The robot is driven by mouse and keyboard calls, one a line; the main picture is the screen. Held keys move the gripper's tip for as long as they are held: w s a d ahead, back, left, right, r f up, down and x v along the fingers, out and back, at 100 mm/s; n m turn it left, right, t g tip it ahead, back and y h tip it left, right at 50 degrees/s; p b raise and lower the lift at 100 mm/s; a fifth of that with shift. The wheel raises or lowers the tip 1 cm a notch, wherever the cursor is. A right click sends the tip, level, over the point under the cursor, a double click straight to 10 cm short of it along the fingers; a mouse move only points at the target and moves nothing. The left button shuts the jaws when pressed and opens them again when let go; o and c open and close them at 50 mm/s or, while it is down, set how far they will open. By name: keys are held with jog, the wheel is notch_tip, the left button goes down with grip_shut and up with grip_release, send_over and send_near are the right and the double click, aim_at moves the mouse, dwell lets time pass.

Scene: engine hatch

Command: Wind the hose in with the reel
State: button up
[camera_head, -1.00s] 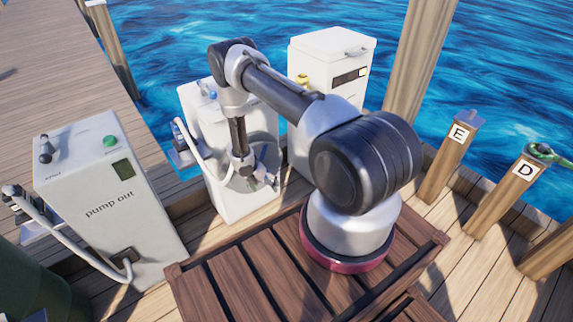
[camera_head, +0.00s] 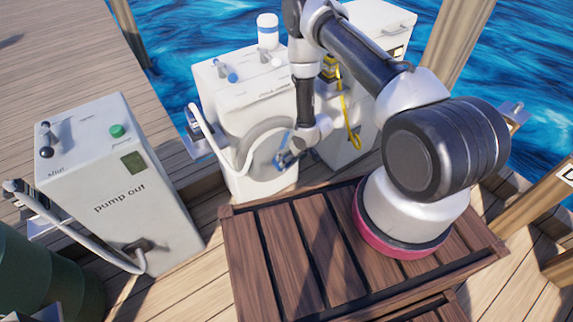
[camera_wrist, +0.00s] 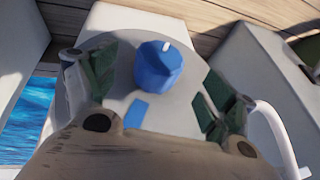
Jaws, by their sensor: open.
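The hose reel is a grey disc (camera_head: 257,140) on the front of the middle white cabinet (camera_head: 232,100). A blue knob (camera_wrist: 158,68) stands out from the disc in the wrist view, with a flat blue mark (camera_wrist: 136,113) beside it. A white hose (camera_head: 209,128) loops out on the cabinet's left side. My gripper (camera_head: 287,158) is at the reel's right front in the head view. In the wrist view my gripper (camera_wrist: 158,92) is open, its dark green fingers on either side of the knob.
A "pump out" cabinet (camera_head: 120,190) with its own hose stands at the left. Another white cabinet (camera_head: 345,150) with a yellow hose (camera_head: 350,122) is close on the right. A white and blue canister (camera_head: 268,32) stands on the middle cabinet. A wooden crate top (camera_head: 280,250) lies in front.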

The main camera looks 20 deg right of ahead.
jog(key=x, duration=0.7)
jog(key=shift+a+f, duration=0.15)
jog(key=shift+f, duration=0.2)
jog(key=c, duration=1)
